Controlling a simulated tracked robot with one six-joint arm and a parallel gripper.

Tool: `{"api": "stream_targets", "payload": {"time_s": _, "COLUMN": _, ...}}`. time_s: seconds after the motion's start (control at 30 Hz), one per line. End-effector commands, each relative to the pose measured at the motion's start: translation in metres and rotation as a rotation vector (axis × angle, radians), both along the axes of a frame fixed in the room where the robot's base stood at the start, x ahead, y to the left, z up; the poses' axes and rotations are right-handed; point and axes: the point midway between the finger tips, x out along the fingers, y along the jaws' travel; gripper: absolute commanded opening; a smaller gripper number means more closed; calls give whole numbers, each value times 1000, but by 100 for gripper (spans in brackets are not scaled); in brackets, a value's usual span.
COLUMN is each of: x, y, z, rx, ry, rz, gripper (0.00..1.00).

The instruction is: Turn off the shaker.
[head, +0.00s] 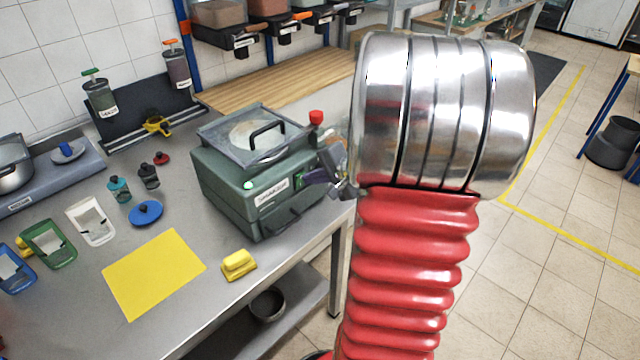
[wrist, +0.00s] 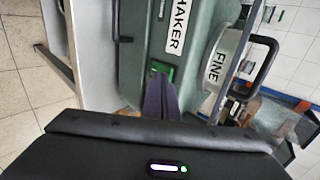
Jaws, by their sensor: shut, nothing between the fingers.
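The shaker (head: 262,180) is a green box on the grey bench, with a lidded sieve (head: 255,135) on top. A small round light on its front (head: 248,185) glows green. In the wrist view the shaker (wrist: 135,80) shows its SHAKER label and a green switch (wrist: 162,69). My gripper (head: 308,178) is at the shaker's right side. Its dark purple fingers (wrist: 160,80) are shut and empty, with the tips at the green switch and partly covering it. I cannot tell whether they touch it.
A red knob (head: 316,117) stands at the shaker's back right corner. Scoops, small bottles and a blue lid (head: 146,213) are to the left.

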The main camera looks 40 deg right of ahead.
Motion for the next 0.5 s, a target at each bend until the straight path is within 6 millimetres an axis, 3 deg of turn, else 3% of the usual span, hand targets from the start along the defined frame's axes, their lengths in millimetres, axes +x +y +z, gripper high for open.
{"api": "stream_targets", "payload": {"time_s": 0.5, "x": 10, "y": 1, "z": 2, "rx": 0, "ry": 0, "rz": 3, "gripper": 0}}
